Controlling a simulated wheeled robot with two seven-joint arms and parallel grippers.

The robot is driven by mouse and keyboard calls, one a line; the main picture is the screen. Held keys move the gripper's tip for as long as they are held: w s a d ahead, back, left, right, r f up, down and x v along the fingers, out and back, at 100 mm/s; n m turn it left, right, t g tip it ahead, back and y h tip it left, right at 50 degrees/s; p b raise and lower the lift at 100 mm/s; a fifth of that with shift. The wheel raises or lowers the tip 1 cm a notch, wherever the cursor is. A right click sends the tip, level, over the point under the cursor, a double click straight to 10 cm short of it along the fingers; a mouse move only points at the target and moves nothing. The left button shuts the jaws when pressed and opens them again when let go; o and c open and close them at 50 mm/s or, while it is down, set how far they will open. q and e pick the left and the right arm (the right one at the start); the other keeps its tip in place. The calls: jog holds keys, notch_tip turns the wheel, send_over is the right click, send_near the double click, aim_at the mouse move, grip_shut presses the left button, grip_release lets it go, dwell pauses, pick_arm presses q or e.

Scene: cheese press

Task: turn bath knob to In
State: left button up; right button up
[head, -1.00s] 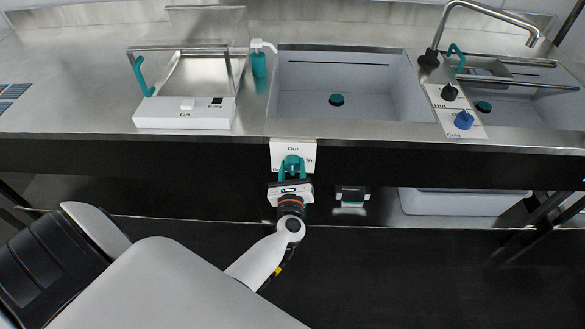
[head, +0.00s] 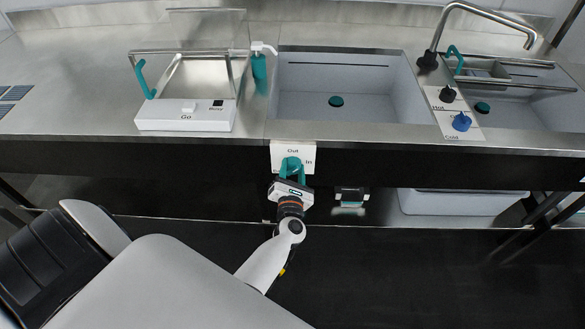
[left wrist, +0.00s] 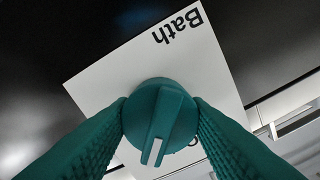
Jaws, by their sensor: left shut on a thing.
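The bath knob (left wrist: 160,122) is a round teal knob with a raised bar, in the middle of the left wrist view. It is mounted on a white panel (left wrist: 205,70) lettered "Bath". In the head view that panel (head: 304,148) is on the counter front and shows "Out" at the top and "In" at the right. My left gripper (head: 291,170) is shut on the knob, with a teal finger on each side. In the head view the gripper covers most of the knob, so its exact setting is hard to read. My right gripper is not in view.
Above the panel is a sink basin (head: 300,85). A white "Go" unit (head: 185,118) with a clear lid stands to its left. Black (head: 447,94) and blue (head: 461,122) tap knobs are to its right. A small box (head: 351,195) sits below the counter, right of my gripper.

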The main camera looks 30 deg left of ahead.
pick_arm(q)
jog(key=m+p, duration=0.1)
jog(key=m, duration=0.4)
jog(key=shift+m, duration=0.3)
jog(key=shift+m+p, duration=0.75)
jog(key=shift+m, duration=1.25)
jog(key=o, duration=1)
jog(key=shift+d, duration=0.1)
